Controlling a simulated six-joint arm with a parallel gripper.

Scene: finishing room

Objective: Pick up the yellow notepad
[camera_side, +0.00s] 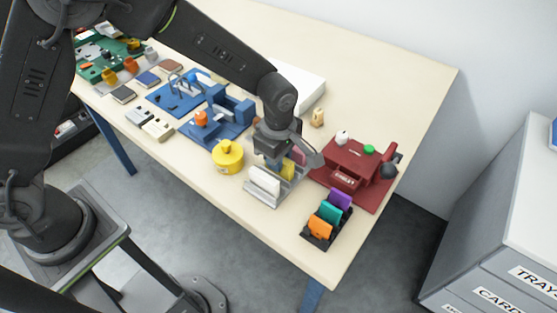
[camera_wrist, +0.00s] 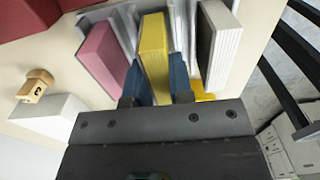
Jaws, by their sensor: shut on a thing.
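The yellow notepad (camera_wrist: 154,50) stands upright in a grey rack (camera_wrist: 183,28), between a pink notepad (camera_wrist: 102,57) and a white notepad with a dark cover (camera_wrist: 222,40) in the wrist view. My gripper (camera_wrist: 155,85) is shut on the yellow notepad, with one blue finger on each side of it. In the side view my gripper (camera_side: 275,160) points down over the rack (camera_side: 272,195). The yellow notepad (camera_side: 288,170) shows only in part there, behind my gripper. I cannot tell whether its lower edge is clear of the rack.
A red machine (camera_side: 355,165) and a black holder with orange, green and purple pads (camera_side: 328,219) stand to the right of the rack. A round yellow container (camera_side: 228,157) is close on the left. A small wooden piece (camera_wrist: 35,86) and a white block (camera_wrist: 48,117) lie nearby.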

